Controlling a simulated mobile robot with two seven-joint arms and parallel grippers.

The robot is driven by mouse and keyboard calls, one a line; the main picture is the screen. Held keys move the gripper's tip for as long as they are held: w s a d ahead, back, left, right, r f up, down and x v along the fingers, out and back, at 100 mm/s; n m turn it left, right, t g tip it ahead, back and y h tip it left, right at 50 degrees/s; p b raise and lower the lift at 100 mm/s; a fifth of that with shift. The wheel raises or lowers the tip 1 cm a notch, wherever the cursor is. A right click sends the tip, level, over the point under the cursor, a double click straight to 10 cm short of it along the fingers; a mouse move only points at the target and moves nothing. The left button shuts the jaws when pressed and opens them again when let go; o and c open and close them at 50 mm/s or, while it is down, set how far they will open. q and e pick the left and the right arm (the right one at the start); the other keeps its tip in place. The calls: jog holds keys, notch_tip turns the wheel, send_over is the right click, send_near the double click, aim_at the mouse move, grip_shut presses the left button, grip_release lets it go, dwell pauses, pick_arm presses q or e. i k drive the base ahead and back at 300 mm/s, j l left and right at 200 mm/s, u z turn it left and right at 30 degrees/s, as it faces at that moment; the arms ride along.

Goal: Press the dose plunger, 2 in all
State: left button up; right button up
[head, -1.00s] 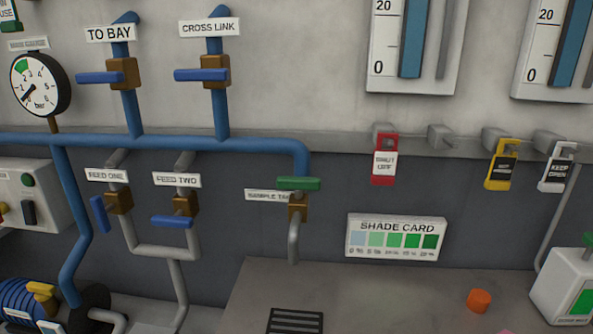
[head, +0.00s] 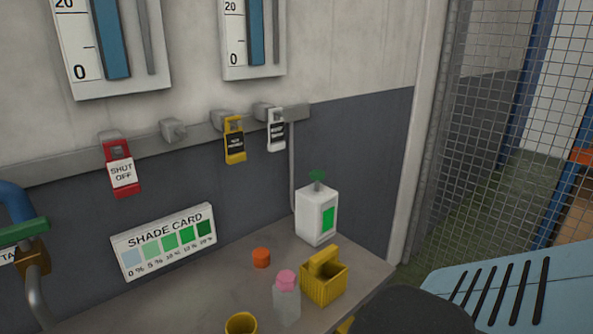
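The dose plunger (head: 317,177) is a green knob on top of a white dispenser box (head: 310,217) with a green panel on its front. The box stands at the back of the grey bench, right of centre in the head view. The knob stands up above the box on a short stem, and nothing touches it. Neither of my grippers shows in the head view.
A clear pink-capped bottle (head: 287,304), a yellow caddy (head: 323,290), an orange cap (head: 261,258) and a yellow cup (head: 241,322) stand on the bench (head: 185,290). The shade card (head: 164,242) is behind. A mesh fence (head: 480,150) rises at right.

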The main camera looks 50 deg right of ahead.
aim_at(317, 175)
jog(key=z, duration=1.65)
